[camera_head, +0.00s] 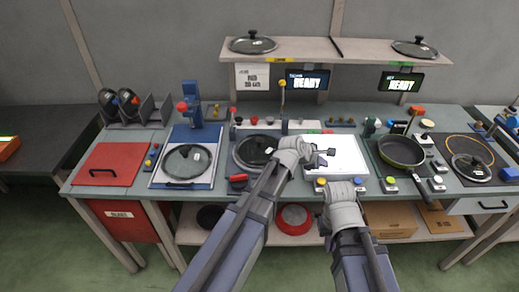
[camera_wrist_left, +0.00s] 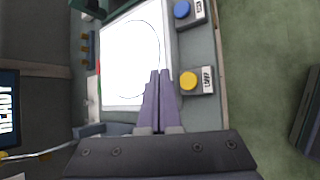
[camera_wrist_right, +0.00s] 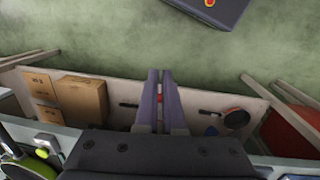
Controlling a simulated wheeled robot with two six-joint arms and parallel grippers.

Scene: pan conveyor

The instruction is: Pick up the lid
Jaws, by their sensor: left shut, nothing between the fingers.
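Several glass lids with dark rims show in the head view. One lid (camera_head: 186,161) lies on a white-and-blue plate at the left. Another lid (camera_head: 252,149) is partly hidden behind my left arm. Two lids (camera_head: 252,43) (camera_head: 415,48) are on the upper shelf, one lid (camera_head: 470,168) is at the far right, and two stand in a rack (camera_head: 128,101). My left gripper (camera_head: 328,154) is shut and empty above the white panel (camera_wrist_left: 112,75). My right gripper (camera_wrist_right: 160,78) appears shut and empty, pointing down at the counter's front, away from any lid.
A green-rimmed pan (camera_head: 402,152) stands right of the white panel. A red board (camera_head: 103,165) lies at the left end. Yellow and blue buttons line the front edge. Cardboard boxes (camera_wrist_right: 82,98) and pans are on the lower shelf.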

